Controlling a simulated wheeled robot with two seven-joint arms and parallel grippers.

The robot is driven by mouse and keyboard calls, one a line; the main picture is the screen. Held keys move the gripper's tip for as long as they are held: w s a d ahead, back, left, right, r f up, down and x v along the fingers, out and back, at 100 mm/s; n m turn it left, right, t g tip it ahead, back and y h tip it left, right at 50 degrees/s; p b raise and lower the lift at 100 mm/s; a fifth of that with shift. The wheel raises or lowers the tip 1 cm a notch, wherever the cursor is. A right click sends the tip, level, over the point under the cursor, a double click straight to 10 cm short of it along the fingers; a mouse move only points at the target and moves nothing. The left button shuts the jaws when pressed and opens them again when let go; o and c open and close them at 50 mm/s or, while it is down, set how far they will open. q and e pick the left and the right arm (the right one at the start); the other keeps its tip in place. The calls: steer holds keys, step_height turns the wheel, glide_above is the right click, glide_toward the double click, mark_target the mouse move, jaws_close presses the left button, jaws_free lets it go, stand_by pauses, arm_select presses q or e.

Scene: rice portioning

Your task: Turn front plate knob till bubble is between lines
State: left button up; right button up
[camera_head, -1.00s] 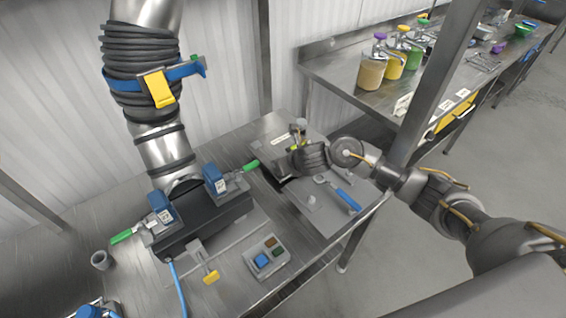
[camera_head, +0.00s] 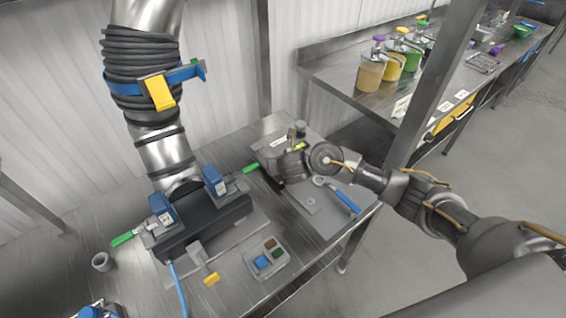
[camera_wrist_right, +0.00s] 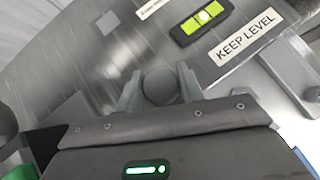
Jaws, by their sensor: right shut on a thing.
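The front plate knob (camera_wrist_right: 160,88) is a round grey knob, seen in the right wrist view between the two fingers of my right gripper (camera_wrist_right: 160,92). The gripper is shut on it. Above it on the metal plate (camera_wrist_right: 100,60) is a yellow-green level vial (camera_wrist_right: 203,19) in a black frame, with a pale round bubble (camera_wrist_right: 206,15) near its middle. The vial's lines are too small to place the bubble against them. In the head view my right gripper (camera_head: 288,168) is at the plate's machine, and its fingertips are hidden. My left gripper is not in view.
A KEEP LEVEL label (camera_wrist_right: 244,39) is beside the vial. A blue-handled wrench (camera_head: 346,200) lies right of the gripper. A black unit with green handles (camera_head: 205,222) stands left, below a steel duct (camera_head: 167,150). Jars stand on the back bench (camera_head: 340,72).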

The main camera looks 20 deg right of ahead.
steer(key=o, duration=1)
steer(key=shift+s+r, duration=0.1)
steer(key=p+v, duration=0.6)
steer(key=v, duration=0.4)
steer(key=shift+s+r+p, duration=0.2)
steer(key=shift+r+p, duration=0.05)
steer(key=shift+p, duration=0.15)
